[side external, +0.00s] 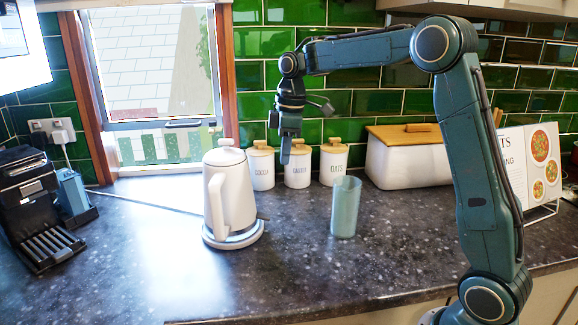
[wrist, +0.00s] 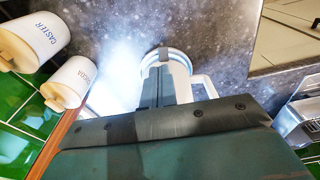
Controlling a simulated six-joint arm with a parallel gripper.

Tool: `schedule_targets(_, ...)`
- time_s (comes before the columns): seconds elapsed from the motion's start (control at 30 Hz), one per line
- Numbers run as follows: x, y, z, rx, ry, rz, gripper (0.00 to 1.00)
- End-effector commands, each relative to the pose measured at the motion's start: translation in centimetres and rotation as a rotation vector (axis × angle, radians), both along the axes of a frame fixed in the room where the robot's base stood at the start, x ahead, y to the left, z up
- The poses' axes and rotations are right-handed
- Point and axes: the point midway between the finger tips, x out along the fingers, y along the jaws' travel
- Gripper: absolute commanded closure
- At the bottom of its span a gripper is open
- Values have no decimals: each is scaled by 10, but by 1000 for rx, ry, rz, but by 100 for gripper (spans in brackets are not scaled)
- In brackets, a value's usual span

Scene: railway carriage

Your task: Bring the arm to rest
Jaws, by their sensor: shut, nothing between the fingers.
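My gripper (side external: 285,158) hangs pointing down from my arm, high above the dark worktop (side external: 300,272). Its fingers are together with nothing between them. In the side view it is in front of the canisters, up and to the right of the white kettle (side external: 225,195), and apart from both. In the wrist view the shut fingers (wrist: 161,52) overlap the kettle, whose rim and handle (wrist: 207,86) show around them. The kettle stands upright on its base.
A teal cup (side external: 345,208) stands on the worktop right of the kettle. Three white lidded canisters (side external: 297,170) line the green tiled wall. A bread bin (side external: 400,160) and a cookbook (side external: 540,165) stand right. A coffee machine (side external: 35,210) stands left. The front worktop is clear.

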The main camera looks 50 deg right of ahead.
Motion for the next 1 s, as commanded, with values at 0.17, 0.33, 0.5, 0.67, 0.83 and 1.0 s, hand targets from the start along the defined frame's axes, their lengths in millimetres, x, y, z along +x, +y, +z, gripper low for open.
schedule_targets(0.17,0,-1,4,-1,1,-1,100)
schedule_targets(0.33,0,-1,4,-1,1,-1,100)
schedule_targets(0.5,-2,0,5,-1,-2,-4,100)
schedule_targets(0.67,-10,7,11,-1,-13,-25,100)
schedule_targets(0.83,-31,21,25,-3,-42,-80,100)
schedule_targets(1.0,-63,38,41,-1,-84,-159,100)
